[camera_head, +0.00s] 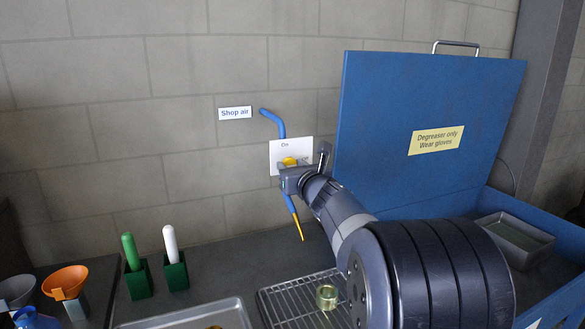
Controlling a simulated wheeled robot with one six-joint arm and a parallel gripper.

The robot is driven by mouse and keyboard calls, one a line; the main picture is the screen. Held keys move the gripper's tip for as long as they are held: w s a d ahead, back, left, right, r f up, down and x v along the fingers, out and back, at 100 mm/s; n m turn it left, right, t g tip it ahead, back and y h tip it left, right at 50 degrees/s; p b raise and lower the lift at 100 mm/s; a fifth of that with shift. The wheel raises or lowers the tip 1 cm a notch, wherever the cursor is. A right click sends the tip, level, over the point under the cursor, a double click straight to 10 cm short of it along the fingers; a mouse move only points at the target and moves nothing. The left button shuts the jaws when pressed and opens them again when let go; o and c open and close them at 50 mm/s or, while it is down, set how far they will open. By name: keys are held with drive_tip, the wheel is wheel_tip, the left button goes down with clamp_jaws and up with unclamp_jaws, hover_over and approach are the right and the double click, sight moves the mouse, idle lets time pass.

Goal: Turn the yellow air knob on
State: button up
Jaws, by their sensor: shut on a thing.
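The yellow air knob (289,161) sits on a white plate (306,147) on the block wall, with "On" printed near the plate's upper edge. My gripper (288,167) is at the knob, reaching in from the lower right, and is shut on it. My gripper and wrist cover the lower part of the plate and part of the knob, so the knob's exact turn angle cannot be told. A blue air hose (273,122) comes out above the plate, and a blue tube with a yellow tip (296,219) hangs below.
A "Shop air" label (235,113) is at the plate's upper left. A blue degreaser tub with raised lid (390,110) stands at right. A wire rack (285,308) holding a brass ring (326,297), two handled tools in green holders (175,272) and an orange funnel (66,280) are on the bench.

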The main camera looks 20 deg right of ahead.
drive_tip(key=shift+f+n+b, duration=0.1)
drive_tip(key=shift+n+b, duration=0.2)
drive_tip(key=n+b, duration=0.2)
drive_tip(key=b, duration=0.1)
drive_tip(key=shift+f+n, duration=0.15)
drive_tip(key=shift+n, duration=0.15)
drive_tip(key=n+b, duration=0.5)
drive_tip(key=n, duration=0.2)
drive_tip(key=n+b, duration=0.5)
drive_tip(key=n, duration=0.2)
drive_tip(key=shift+a+n, duration=0.2)
drive_tip(key=shift+n, duration=0.1)
drive_tip(key=o, duration=1)
